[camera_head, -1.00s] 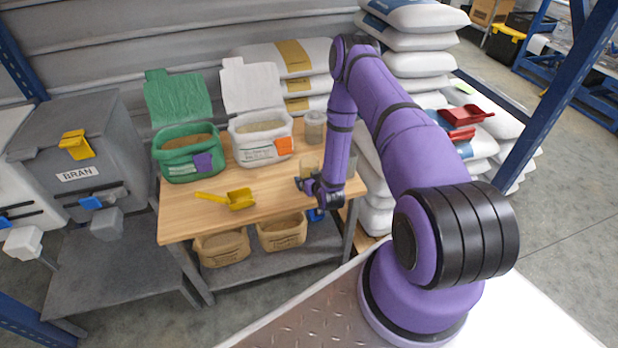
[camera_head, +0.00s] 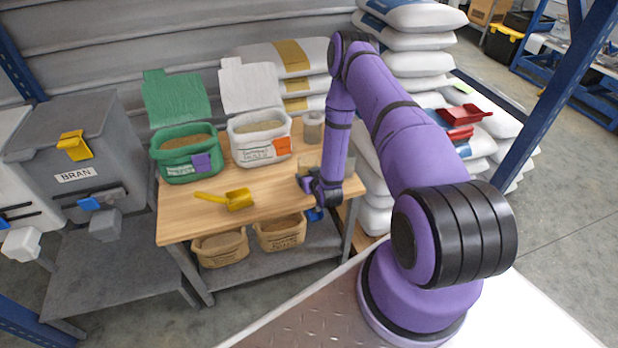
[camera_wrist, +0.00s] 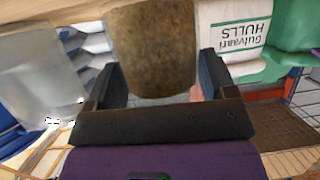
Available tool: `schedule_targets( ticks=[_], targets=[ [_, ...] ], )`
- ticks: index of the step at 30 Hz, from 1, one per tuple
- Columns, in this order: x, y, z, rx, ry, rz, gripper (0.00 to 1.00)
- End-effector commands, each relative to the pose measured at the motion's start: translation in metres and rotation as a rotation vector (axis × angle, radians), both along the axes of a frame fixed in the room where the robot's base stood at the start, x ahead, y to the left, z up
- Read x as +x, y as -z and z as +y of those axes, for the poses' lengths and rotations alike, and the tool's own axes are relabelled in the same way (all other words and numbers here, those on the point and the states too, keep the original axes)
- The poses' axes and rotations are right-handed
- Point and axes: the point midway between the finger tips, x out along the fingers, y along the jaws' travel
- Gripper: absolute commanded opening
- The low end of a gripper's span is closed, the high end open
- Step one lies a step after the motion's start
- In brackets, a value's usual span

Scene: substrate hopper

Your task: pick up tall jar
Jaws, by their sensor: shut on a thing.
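The tall jar (camera_wrist: 152,45), clear with brown grainy contents, stands between my two fingers in the wrist view, its upper part cut off by the frame edge. My gripper (camera_wrist: 160,75) is shut on it. In the head view my gripper (camera_head: 308,181) is at the right part of the wooden table, and the held jar is mostly hidden by my arm. I cannot tell whether the jar still touches the table.
A translucent jar (camera_wrist: 38,95) is close beside the gripper in the wrist view. Another jar (camera_head: 313,126) stands farther back on the table (camera_head: 190,222). A white bag (camera_head: 250,146), a green bag (camera_head: 176,171) and a yellow scoop (camera_head: 238,199) are to the left.

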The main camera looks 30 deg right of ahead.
Motion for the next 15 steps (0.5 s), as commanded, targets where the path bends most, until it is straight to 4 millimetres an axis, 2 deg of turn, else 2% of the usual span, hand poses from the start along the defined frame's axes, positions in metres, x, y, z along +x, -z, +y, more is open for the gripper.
schedule_targets(
  ticks=[15],
  targets=[
    [0.001,-0.077,0.000,0.000,-0.001,-0.003,0.44]
  ],
)
